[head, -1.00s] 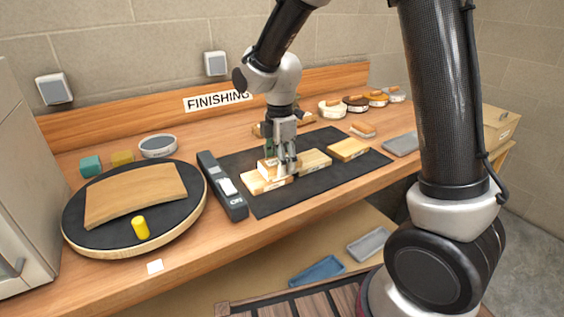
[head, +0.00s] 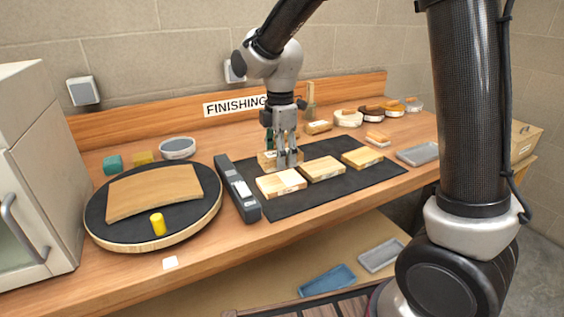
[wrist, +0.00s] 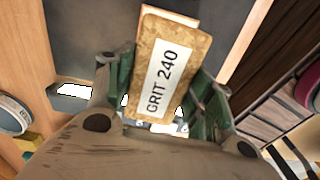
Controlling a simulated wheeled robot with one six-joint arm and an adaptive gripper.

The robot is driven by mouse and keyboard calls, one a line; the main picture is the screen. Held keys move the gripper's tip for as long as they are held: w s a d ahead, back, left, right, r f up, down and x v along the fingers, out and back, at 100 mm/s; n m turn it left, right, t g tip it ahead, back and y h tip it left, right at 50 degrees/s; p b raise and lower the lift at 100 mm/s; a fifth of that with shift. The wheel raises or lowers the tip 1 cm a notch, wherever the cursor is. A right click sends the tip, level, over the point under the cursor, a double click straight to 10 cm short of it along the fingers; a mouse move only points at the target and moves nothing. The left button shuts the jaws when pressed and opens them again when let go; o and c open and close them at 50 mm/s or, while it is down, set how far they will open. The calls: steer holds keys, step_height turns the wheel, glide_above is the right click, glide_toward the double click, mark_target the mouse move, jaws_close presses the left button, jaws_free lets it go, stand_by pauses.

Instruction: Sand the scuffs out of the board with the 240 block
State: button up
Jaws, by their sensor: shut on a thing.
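The curved, light-brown board (head: 153,190) lies on a round black-topped turntable (head: 205,207) at the left of the bench. Scuffs cannot be made out at this size. My gripper (head: 287,163) is over the back of the black mat, to the right of the turntable. It is shut on the 240 block (wrist: 157,75), whose "GRIT 240" label faces the wrist camera. In the head view the fingers partly hide the block (head: 266,160). I cannot tell whether it clears the mat.
Several other wooden blocks (head: 281,184) lie on the black mat (head: 300,205). A long dark-grey tool (head: 238,187) lies between mat and turntable. A yellow peg (head: 158,224) stands on the turntable before the board. A white cabinet (head: 35,170) borders the left.

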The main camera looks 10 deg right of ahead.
steer(key=shift+r, duration=1.4)
